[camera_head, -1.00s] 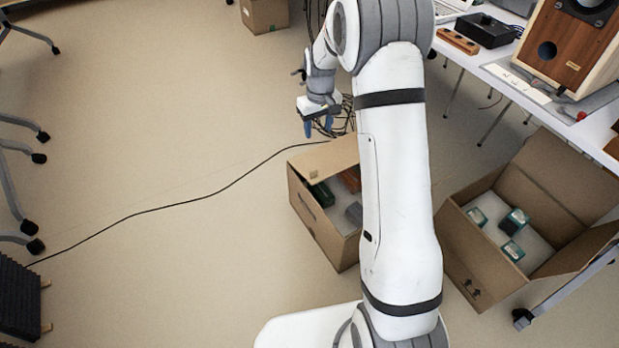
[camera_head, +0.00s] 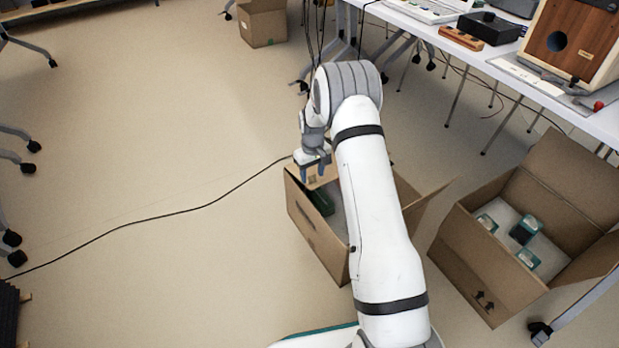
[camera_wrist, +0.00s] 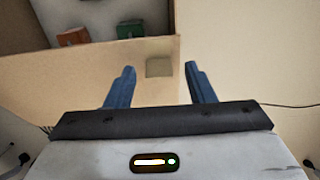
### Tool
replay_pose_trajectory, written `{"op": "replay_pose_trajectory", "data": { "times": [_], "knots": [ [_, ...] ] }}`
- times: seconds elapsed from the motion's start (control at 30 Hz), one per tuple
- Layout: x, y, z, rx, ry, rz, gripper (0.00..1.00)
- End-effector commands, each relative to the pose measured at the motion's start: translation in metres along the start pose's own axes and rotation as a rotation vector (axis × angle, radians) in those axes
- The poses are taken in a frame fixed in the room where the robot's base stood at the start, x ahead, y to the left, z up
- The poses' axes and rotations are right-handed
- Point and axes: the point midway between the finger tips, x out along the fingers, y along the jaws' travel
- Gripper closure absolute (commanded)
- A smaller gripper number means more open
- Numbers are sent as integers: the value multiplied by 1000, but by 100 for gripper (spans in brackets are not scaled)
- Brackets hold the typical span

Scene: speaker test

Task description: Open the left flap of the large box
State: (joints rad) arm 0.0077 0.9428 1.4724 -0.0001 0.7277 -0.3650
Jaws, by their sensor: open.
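An open cardboard box (camera_head: 318,237) stands on the floor in the middle of the head view, partly hidden behind my arm. Its far-left flap (camera_head: 326,176) lies over part of the opening. In the wrist view the same flap (camera_wrist: 95,78) spreads under my fingers, with a square tape-like patch (camera_wrist: 159,67). My gripper (camera_head: 318,178) is over this flap, fingers apart, one on each side of the patch in the wrist view (camera_wrist: 158,71). Nothing is between the fingers. I cannot tell whether they touch the cardboard.
A green carton (camera_head: 320,200) and an orange carton (camera_wrist: 72,36) sit inside the box. Another open box (camera_head: 490,272) with small green-white cartons stands to the right. A table (camera_head: 480,58) with a speaker is at the upper right. A black cable crosses the clear floor at left.

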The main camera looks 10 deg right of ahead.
Motion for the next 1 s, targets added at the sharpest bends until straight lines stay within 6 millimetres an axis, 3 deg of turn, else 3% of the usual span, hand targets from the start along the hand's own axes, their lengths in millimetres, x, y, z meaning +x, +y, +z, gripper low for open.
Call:
{"op": "replay_pose_trajectory", "data": {
  "times": [0.3, 0.9, 1.0],
  "knots": [
    [6, 0, 0, 1, 2, 1, 51],
    [6, 0, 0, 1, 1, 0, 100],
    [6, 0, 0, 0, 0, -1, 100]
  ]
}}
